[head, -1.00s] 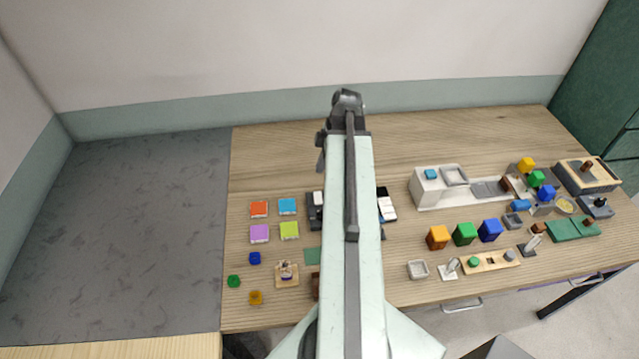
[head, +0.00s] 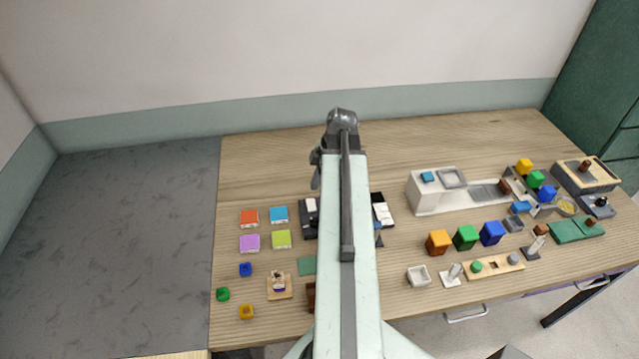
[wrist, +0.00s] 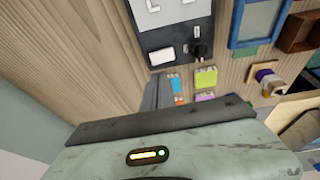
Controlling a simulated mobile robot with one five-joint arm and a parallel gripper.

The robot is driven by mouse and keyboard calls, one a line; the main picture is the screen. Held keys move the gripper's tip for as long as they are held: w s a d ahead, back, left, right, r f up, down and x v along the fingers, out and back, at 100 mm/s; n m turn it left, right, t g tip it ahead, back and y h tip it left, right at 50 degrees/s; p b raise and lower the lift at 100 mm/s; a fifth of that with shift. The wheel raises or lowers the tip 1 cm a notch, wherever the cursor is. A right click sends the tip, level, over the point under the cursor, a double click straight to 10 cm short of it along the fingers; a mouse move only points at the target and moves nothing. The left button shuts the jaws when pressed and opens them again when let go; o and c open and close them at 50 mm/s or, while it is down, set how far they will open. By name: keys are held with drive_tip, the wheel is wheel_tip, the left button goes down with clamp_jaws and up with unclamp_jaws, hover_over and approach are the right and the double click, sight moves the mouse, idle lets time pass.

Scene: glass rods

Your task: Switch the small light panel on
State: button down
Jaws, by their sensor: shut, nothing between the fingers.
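A dark grey panel (wrist: 178,36) with white squares on its face shows at the top of the wrist view. It carries a white rocker or button (wrist: 162,57) and a black knob or lever (wrist: 197,48) near its lower edge. In the head view my arm covers the panel's middle; dark parts with white pieces show left (head: 310,228) and right (head: 384,218) of it. I cannot tell whether any light is lit. My gripper (wrist: 158,92) is shut and empty, its grey fingers below the rocker in the wrist view, apparently apart from it. In the head view its tips are hidden.
Coloured tiles (head: 265,230) and small blocks lie left of my arm. A white unit (head: 425,195), coloured cubes (head: 466,238) and small fixtures crowd the right. The back strip of the wooden table (head: 440,137) is clear.

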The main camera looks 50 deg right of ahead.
sight(311, 201)
drive_tip(key=b+x, duration=0.1)
drive_tip(key=x, duration=0.1)
drive_tip(key=b+x, duration=0.2)
drive_tip(key=d+b+x, duration=0.1)
drive_tip(key=x, duration=0.1)
drive_tip(key=shift+s+a+f+b, duration=0.1)
drive_tip(key=shift+s+f+b, duration=0.05)
drive_tip(key=shift+f+b, duration=0.45)
drive_tip(key=shift+b, duration=0.05)
drive_tip(key=shift+f+b, duration=0.35)
drive_tip(key=shift+b, duration=0.05)
drive_tip(key=shift+r, duration=0.15)
